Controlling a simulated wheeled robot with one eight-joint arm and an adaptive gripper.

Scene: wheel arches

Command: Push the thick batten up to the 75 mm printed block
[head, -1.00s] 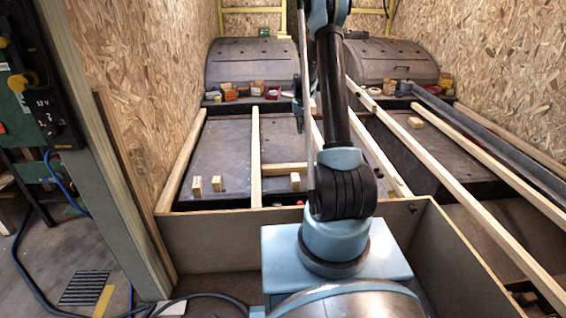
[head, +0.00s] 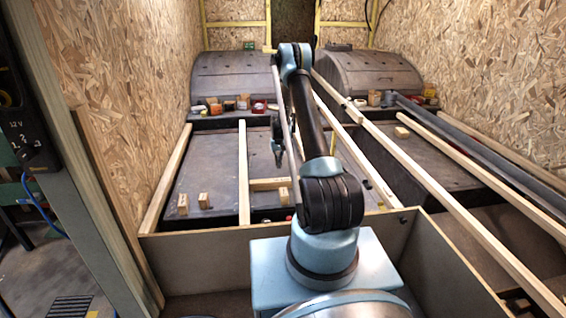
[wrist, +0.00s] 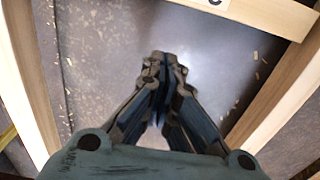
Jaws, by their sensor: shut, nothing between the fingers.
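My gripper (head: 278,158) is shut and empty, pointing down between the middle batten and the battens to its right. In the wrist view my gripper's closed fingertips (wrist: 163,62) are over bare dark floor, touching no wood. There one batten (wrist: 28,80) runs along the left and a wide one (wrist: 285,95) along the right. A crosswise piece (wrist: 275,14) with a white printed label is at the top; its text is cut off. The head view shows the middle batten (head: 243,178), a short crosswise piece (head: 266,184) and small upright blocks (head: 183,204). I cannot read which block is 75 mm.
Another batten (head: 168,180) lies along the left wall. Long battens (head: 450,200) and a grey metal channel (head: 480,150) run along the right. Wheel arches (head: 232,77) stand at the back, with several small items before them. A low box wall (head: 190,262) stands in front.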

